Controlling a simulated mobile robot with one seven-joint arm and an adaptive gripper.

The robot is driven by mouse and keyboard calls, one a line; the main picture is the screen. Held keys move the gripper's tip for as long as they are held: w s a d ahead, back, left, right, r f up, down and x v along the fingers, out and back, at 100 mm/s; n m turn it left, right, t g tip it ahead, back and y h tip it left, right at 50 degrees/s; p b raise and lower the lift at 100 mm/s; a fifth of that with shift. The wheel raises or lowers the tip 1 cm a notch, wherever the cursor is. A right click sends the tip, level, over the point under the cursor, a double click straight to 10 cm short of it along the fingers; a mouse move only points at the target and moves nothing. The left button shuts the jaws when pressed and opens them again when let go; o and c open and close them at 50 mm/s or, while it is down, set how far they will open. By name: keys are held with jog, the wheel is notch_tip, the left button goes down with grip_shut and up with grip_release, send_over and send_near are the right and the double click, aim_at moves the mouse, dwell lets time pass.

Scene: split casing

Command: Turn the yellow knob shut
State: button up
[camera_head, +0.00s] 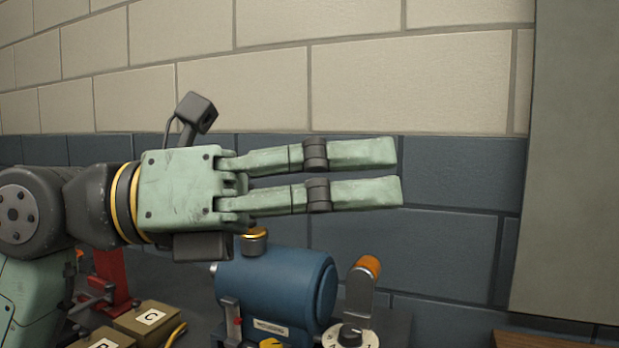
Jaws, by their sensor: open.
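A small yellow piece (270,343), which looks like the yellow knob, shows at the bottom edge of the view, low on the front of a blue rounded casing (285,280). Most of it is cut off by the frame, so I cannot tell how it is turned. A brass-coloured cap (254,236) sits on top of the casing, partly behind my gripper. My gripper (399,171) is open and empty. Its two green fingers point right, one above the other with a gap between them, higher in the picture than the casing and touching nothing that I can see.
Right of the casing stands a grey lever with an orange end (369,266), above a white dial with a black centre (350,335). Boxes, one labelled C (150,316), and a red stand (113,280) are at lower left. A grey panel (575,160) fills the right side.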

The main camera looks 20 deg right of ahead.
jog(key=shift+m+g+h, duration=0.6)
jog(key=shift+g+h, duration=0.1)
jog(key=shift+h, duration=0.2)
jog(key=shift+s+a+r, duration=0.25)
jog(key=shift+a+r, duration=0.05)
jog(key=shift+a, duration=0.35)
jog(key=shift+s+a+r, duration=0.3)
jog(key=shift+a+r, duration=0.05)
jog(key=shift+a, duration=0.25)
jog(key=shift+s+a+r, duration=0.25)
jog(key=shift+a+r, duration=0.05)
jog(key=shift+a, duration=0.35)
